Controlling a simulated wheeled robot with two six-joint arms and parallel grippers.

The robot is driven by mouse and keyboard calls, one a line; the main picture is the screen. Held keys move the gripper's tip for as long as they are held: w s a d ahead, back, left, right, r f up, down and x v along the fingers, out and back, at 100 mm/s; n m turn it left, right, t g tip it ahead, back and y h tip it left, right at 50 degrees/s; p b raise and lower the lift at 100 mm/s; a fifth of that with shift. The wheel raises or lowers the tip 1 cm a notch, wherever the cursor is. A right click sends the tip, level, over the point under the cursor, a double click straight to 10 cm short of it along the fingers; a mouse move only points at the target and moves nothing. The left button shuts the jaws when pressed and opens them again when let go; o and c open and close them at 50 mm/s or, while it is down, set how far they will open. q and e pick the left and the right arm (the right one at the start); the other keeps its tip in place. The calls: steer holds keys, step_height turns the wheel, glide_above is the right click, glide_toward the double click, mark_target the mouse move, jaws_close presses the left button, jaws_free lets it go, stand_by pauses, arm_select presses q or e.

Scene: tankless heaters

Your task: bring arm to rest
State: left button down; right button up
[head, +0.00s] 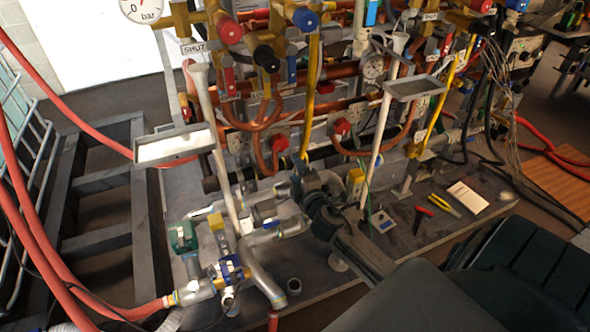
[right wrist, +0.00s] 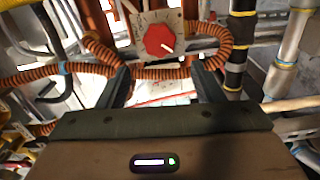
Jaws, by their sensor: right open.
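My right gripper (head: 302,170) is in the middle of the head view, dark, in front of the lower pipework of the heater rig. In the right wrist view its two dark fingers (right wrist: 161,78) stand wide apart, with nothing between them. A red round knob (right wrist: 160,41) on a pale plate lies beyond the fingertips, and the gripper is not closed on it. My left gripper is not in the head view.
Copper and yellow pipes (head: 312,75) with valves crowd close around the right gripper. Grey pipe fittings (head: 262,275) and a blue valve (head: 232,270) lie left of it. A notepad (head: 468,197) and red-handled tool (head: 422,219) lie on the board at right. Red hoses (head: 60,265) run at left.

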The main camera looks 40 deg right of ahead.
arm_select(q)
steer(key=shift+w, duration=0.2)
